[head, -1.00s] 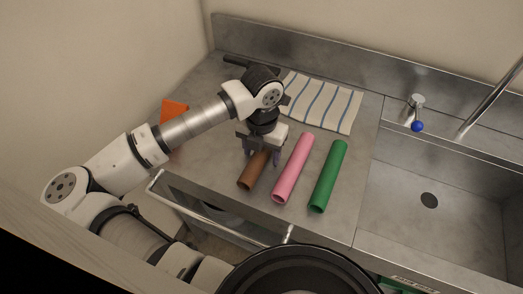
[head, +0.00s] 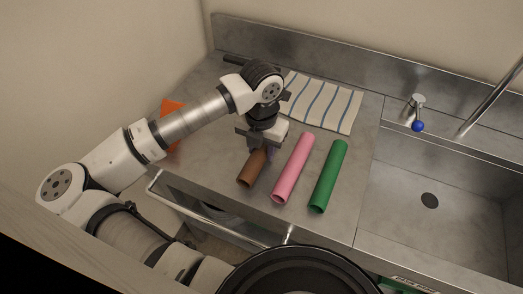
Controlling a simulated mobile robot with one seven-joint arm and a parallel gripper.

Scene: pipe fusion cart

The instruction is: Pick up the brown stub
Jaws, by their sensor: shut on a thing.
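The brown stub (head: 247,175) is a short brown tube at the left of a row of tubes on the steel counter. My gripper (head: 259,153) is over its far part, pointing down, and is shut on it. The gripper hides the stub's far end. The near end with its opening shows. I cannot tell whether the stub is clear of the counter.
A pink tube (head: 292,170) lies close to the right of the gripper, and a green tube (head: 328,177) lies further right. A striped cloth (head: 322,102) is behind them. An orange object (head: 172,108) is at the left, partly behind my arm. The sink (head: 440,190) is at the right.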

